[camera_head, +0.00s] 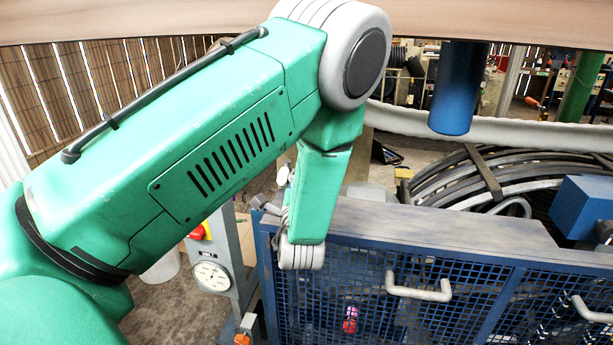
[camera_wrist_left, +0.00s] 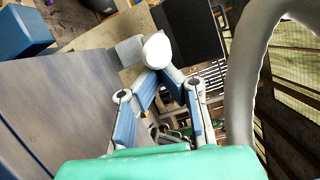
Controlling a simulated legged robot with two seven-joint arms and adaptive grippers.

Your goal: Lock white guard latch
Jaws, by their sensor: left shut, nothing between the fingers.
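The white rounded latch knob (camera_wrist_left: 157,50) shows in the left wrist view, beside a grey block (camera_wrist_left: 130,49) at the edge of the blue cabinet top. My left gripper (camera_wrist_left: 161,70) is shut and empty. Its fingertips meet right at the near side of the knob and seem to touch or nearly touch it. In the head view my green forearm hangs over the cabinet's left corner and hides most of the gripper. A small white piece (camera_head: 283,173) shows beside the forearm there; I cannot tell whether it is the knob. My right gripper is not in view.
The blue mesh guard (camera_head: 450,300) with a white handle (camera_head: 418,289) fills the lower right. A gauge (camera_head: 211,276) on a grey post stands left of it. Thick black hoses (camera_head: 480,180) lie behind. A grey curved tube (camera_wrist_left: 240,80) runs close on the wrist view's right.

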